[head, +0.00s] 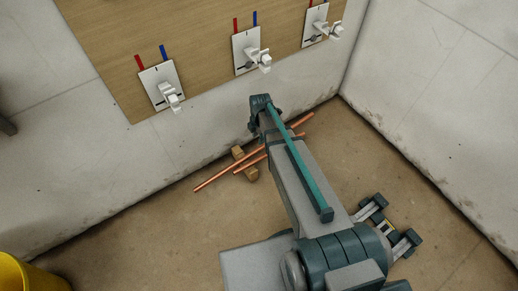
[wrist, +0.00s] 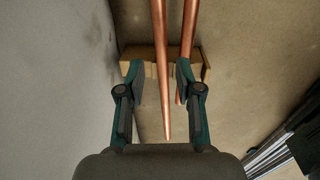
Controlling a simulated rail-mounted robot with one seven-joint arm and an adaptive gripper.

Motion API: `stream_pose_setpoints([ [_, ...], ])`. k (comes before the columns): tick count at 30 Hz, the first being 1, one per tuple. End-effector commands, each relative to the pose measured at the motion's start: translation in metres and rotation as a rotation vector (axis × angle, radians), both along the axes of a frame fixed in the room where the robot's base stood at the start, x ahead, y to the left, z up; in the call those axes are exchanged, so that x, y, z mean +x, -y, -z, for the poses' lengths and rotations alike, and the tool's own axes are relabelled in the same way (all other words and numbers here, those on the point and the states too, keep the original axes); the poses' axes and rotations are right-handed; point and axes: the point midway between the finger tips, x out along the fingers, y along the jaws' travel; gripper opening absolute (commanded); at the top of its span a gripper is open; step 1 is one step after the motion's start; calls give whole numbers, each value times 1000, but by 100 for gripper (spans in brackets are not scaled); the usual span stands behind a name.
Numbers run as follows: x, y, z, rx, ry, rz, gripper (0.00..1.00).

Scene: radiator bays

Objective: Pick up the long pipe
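The long copper pipe (head: 215,180) lies on the wall side of a shorter copper pipe (head: 243,167). Both are propped across wood blocks on the floor. My arm covers their middle in the head view. In the wrist view the long pipe (wrist: 162,70) runs lengthwise through the gap between my gripper's fingers (wrist: 160,78), its tip below them. The gripper is open and grips nothing. I cannot tell how far above the pipe the fingers are. The shorter pipe (wrist: 188,30) passes partly behind the right finger. My arm hides the gripper in the head view.
Wood blocks (head: 250,173) support the pipes; they also show in the wrist view (wrist: 140,62). The back wall (wrist: 60,80) is close on the left. White valve fittings (head: 163,86) sit on a wooden panel above. A yellow bucket (head: 25,275) stands at lower left.

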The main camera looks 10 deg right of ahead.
Motion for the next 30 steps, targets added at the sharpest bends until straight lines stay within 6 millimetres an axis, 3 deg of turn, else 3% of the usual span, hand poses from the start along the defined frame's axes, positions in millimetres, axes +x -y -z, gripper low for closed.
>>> stream_pose_setpoints([
  [5, 1, 0, 12, -2, -1, -40, 35],
  [13, 3, -1, 50, -2, -2, -37, 35],
  [22, 3, -2, 69, -2, -1, -36, 35],
  [30, 5, -3, 104, -2, -1, -35, 35],
])
